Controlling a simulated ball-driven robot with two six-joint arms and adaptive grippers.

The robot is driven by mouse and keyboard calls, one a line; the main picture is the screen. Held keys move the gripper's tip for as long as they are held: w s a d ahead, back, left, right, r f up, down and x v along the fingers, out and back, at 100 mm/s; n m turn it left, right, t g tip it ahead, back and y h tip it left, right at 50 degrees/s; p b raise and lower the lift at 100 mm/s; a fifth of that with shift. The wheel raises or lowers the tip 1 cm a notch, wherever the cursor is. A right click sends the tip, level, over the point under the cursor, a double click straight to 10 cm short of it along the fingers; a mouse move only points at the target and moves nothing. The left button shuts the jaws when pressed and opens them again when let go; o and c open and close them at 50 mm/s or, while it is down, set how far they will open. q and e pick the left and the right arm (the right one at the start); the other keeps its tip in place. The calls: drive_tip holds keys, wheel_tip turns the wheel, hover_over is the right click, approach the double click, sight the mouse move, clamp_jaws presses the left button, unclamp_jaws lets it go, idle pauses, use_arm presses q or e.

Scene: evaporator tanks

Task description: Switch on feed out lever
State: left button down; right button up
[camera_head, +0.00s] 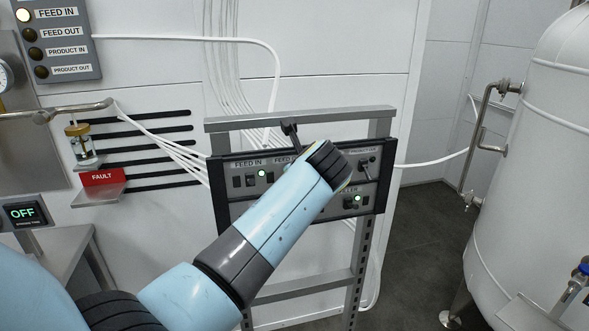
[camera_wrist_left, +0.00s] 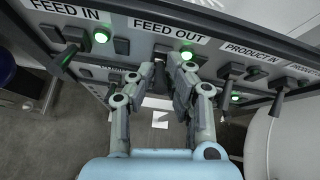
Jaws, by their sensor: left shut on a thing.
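The control panel (camera_head: 224,205) stands on a grey metal frame in the head view, partly covered by my left arm. In the wrist view, the FEED OUT label (camera_wrist_left: 167,28) sits above a green light (camera_wrist_left: 186,55). My left gripper (camera_wrist_left: 169,75) is below this label, shut on the feed out lever, which is mostly hidden between the fingers. In the head view the fingers are largely hidden behind my wrist. The FEED IN lever (camera_wrist_left: 65,57) is to the left, beside a lit green light (camera_wrist_left: 100,36). My right gripper is not in view.
The PRODUCT IN lever (camera_wrist_left: 228,72) is close to the right of my gripper. An indicator board (camera_head: 60,42) has its FEED IN lamp lit and the others dark. A large white tank (camera_head: 530,170) stands at the right, with open floor before it.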

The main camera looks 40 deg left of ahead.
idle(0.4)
use_arm(q)
drive_tip(key=c, duration=1.3)
unclamp_jaws()
drive_tip(key=shift+c, duration=0.2)
drive_tip(key=shift+r, duration=0.1)
wheel_tip(320, 180, up, 10)
drive_tip(key=shift+f, duration=0.1)
